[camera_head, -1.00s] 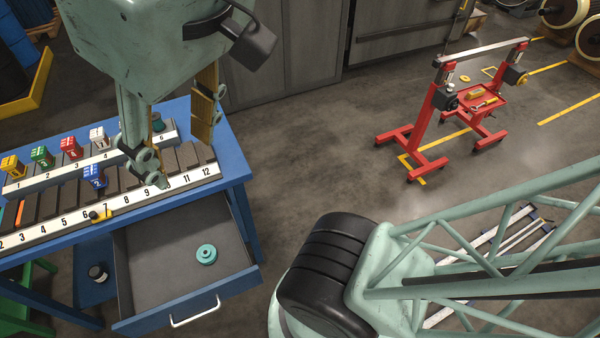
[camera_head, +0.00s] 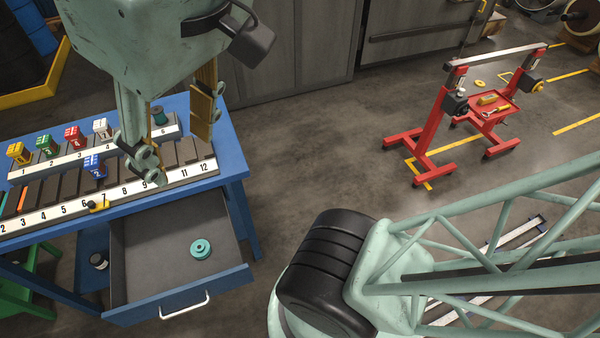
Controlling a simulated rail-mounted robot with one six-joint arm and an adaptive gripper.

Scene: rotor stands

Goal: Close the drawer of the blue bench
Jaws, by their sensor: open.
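The blue bench (camera_head: 234,160) stands at the left. Its drawer (camera_head: 150,262) is pulled out toward the lower edge of the picture, with a pale handle (camera_head: 184,306) on its blue front. A teal ring-shaped part (camera_head: 201,249) lies inside the drawer. My gripper (camera_head: 180,140) hangs in front of the right part of the bench top, in line with the numbered racks. Its two fingers are apart, with nothing seen between them. From this one view I cannot tell its height above the bench. It appears well above the drawer handle in the picture.
Numbered racks (camera_head: 110,210) on the bench hold coloured blocks, including a blue one (camera_head: 94,167). A yellow item (camera_head: 98,205) lies at the rack's front. A red stand (camera_head: 437,130) is at the upper right. The middle floor is clear. A green stool-like frame (camera_head: 28,290) is lower left.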

